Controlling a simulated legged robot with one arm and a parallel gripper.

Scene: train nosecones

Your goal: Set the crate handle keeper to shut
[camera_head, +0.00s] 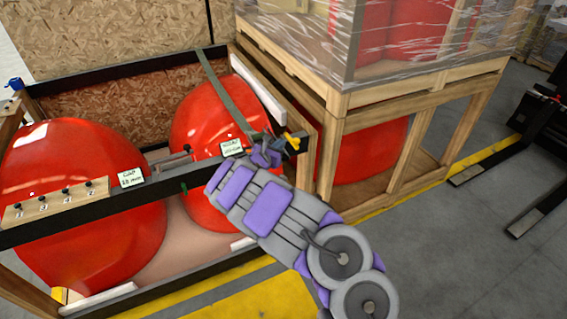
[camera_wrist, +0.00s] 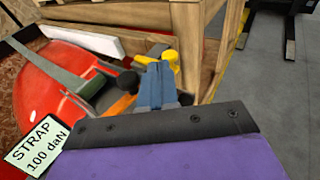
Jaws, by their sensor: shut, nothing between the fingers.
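A yellow part (camera_head: 292,139) sits at the right end of the crate's dark top rail. It also shows in the wrist view (camera_wrist: 171,60), just beyond and right of my fingertips. An orange piece (camera_wrist: 122,105) and a black knob (camera_wrist: 127,82) lie left of my fingers. I cannot tell for sure which of these is the handle keeper, or its setting. My gripper (camera_head: 268,148) is at this rail end, left of the yellow part. In the wrist view my gripper (camera_wrist: 156,72) is shut and empty, fingers together. Whether it touches anything is unclear; it hides part of the fittings.
A grey strap (camera_head: 225,95) runs over a red nosecone (camera_head: 195,120). A "STRAP 100 daN" label (camera_wrist: 35,145) stands left of my gripper. A board with several black knobs (camera_head: 58,203) is on the rail's left. A wooden wrapped crate (camera_head: 360,105) stands close behind on the right.

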